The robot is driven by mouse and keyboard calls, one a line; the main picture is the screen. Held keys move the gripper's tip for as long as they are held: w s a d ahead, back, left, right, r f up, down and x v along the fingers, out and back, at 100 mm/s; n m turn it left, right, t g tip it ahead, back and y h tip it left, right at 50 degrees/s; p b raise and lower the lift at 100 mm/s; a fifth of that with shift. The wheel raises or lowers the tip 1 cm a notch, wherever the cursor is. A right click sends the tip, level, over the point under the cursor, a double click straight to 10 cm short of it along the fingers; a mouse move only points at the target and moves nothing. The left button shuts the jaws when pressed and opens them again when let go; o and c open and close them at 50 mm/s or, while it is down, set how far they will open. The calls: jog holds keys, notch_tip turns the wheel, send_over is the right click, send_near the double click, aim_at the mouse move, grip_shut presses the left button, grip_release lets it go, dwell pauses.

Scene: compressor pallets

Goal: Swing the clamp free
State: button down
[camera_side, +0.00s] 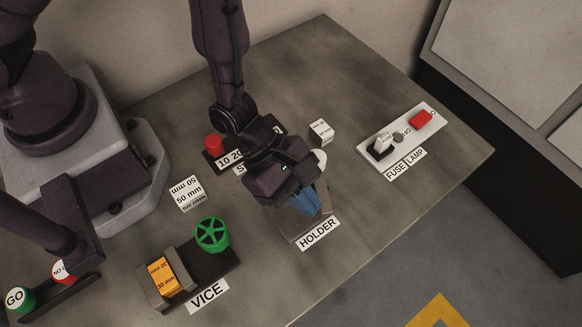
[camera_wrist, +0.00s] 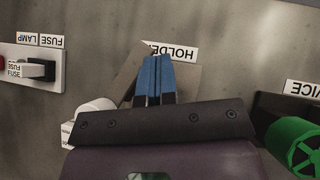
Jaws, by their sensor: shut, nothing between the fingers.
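My gripper (camera_side: 312,208) is over the plate marked HOLDER, with its blue fingers pointing down and shut together. The fingers also show in the wrist view (camera_wrist: 156,66), with nothing seen between them. The holder plate (camera_side: 292,229) is grey-brown and partly hidden under my gripper. A brownish bar (camera_side: 324,196), possibly the clamp, stands just right of the fingers; in the wrist view the bar (camera_wrist: 129,70) slants on their left. I cannot tell whether the fingers touch it. A white round piece (camera_side: 320,158) shows behind my gripper and in the wrist view (camera_wrist: 97,106).
The vice (camera_side: 205,272) with a green wheel and an orange block stands front left. A red button (camera_side: 213,142) is behind my gripper. White blocks (camera_side: 321,131) (camera_side: 187,194) lie nearby. The fuse and lamp panel (camera_side: 402,135) is at right; table between is clear.

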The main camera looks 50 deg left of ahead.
jog(key=shift+w+d+n+t+y, duration=0.15)
jog(key=shift+d+n+t+y, duration=0.1)
jog(key=shift+n+t, duration=0.4)
jog(key=shift+w+d+n+t+y, duration=0.2)
jog(key=shift+n+t, duration=0.25)
jog(key=shift+n, duration=0.3)
jog(key=v, duration=0.7)
jog(key=shift+r, duration=0.15)
jog(key=shift+s+a, duration=0.1)
jog(key=shift+s, duration=0.05)
